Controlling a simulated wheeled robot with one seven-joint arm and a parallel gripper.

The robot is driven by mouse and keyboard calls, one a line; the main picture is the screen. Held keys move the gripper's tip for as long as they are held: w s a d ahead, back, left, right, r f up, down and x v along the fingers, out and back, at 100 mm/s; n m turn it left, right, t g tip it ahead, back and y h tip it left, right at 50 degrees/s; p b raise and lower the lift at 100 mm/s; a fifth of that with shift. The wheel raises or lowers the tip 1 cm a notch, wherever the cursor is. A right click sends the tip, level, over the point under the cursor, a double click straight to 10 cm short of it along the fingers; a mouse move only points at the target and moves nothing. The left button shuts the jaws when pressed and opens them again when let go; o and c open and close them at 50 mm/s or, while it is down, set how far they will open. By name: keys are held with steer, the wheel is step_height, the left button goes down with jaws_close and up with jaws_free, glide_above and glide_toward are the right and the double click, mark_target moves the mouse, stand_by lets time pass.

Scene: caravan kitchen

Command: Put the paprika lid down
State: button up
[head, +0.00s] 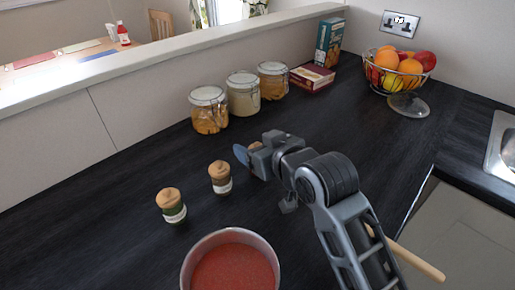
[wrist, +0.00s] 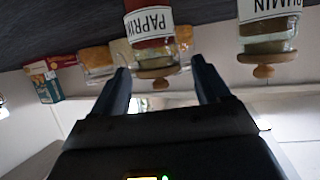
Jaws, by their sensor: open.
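The paprika jar (wrist: 150,28) shows upside down in the wrist view, its white label readable. The wooden paprika lid (wrist: 158,73) with its round knob appears seated on the jar's mouth. My gripper (wrist: 163,78) is open, with one finger on each side of the lid and a visible gap at both sides. In the head view my gripper (head: 246,154) hides most of this jar; only a bit of tan lid (head: 255,146) shows behind it.
The lidded cumin jar (wrist: 268,28) stands beside the paprika. Several clip-top jars (head: 243,96), boxes (head: 312,78) and a fruit basket (head: 400,70) line the back. Dark counter is clear mid-right.

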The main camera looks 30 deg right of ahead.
steer(key=c, duration=1.1)
steer(key=shift+r, duration=0.15)
steer(key=shift+c, duration=0.3)
